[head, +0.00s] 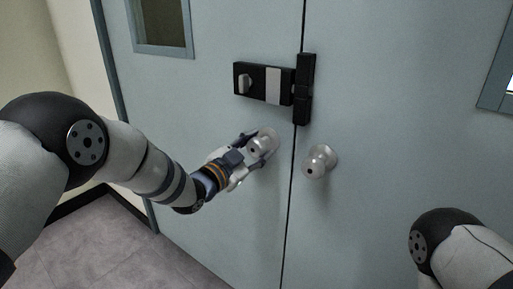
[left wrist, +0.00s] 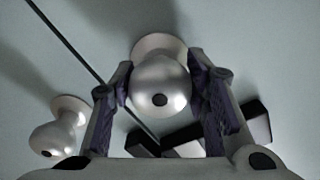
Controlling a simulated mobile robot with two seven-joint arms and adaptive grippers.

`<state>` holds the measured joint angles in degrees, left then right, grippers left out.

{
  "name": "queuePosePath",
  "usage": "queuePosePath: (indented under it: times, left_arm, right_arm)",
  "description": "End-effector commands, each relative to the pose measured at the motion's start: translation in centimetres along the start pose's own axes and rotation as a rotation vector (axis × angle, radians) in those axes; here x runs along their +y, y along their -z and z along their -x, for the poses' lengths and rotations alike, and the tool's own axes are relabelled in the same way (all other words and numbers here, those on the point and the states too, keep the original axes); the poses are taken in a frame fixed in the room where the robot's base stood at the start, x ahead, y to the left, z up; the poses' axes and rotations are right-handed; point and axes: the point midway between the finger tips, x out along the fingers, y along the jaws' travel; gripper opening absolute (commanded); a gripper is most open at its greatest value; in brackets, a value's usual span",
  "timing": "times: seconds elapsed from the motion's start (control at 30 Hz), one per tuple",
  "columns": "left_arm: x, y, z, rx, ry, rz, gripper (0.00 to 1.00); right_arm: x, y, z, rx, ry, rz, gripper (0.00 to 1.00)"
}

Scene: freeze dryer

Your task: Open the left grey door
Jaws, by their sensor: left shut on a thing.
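The left grey door (head: 210,90) fills the left half of the head view and looks closed, flush with the right door along a dark seam. Its round silver knob (head: 264,142) sits just left of the seam. My left gripper (head: 252,150) is at this knob, shut on it. In the left wrist view the two fingers (left wrist: 160,92) stand on either side of the knob (left wrist: 160,85), which has a dark keyhole. My right gripper is out of both views; only part of my right arm shows at the lower right.
The right door (head: 410,120) has a similar silver knob (head: 319,161). A black lock box (head: 262,82) with a white panel sits above the left knob, by a black vertical piece (head: 304,88) at the seam. Grey tiled floor (head: 100,245) is clear at lower left.

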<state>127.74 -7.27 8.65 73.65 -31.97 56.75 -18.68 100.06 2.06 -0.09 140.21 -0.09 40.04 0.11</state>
Motion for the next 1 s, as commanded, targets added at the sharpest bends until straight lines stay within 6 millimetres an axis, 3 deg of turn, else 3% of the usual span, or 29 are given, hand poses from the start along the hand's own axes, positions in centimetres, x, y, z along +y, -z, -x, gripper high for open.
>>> queuePosePath:
  times: [0.3,0.83,1.0]
  left_arm:
    - [-0.1,0.0,0.0,-0.001,0.001,-0.09,0.0]
    - [-0.1,-0.1,0.0,-0.001,0.001,-0.101,0.0]
    - [-1.5,-0.9,1.0,0.017,-0.016,-0.104,0.0]
  right_arm:
    - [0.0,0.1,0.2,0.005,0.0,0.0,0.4]
    - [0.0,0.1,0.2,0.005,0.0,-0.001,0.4]
    - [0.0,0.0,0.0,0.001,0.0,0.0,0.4]
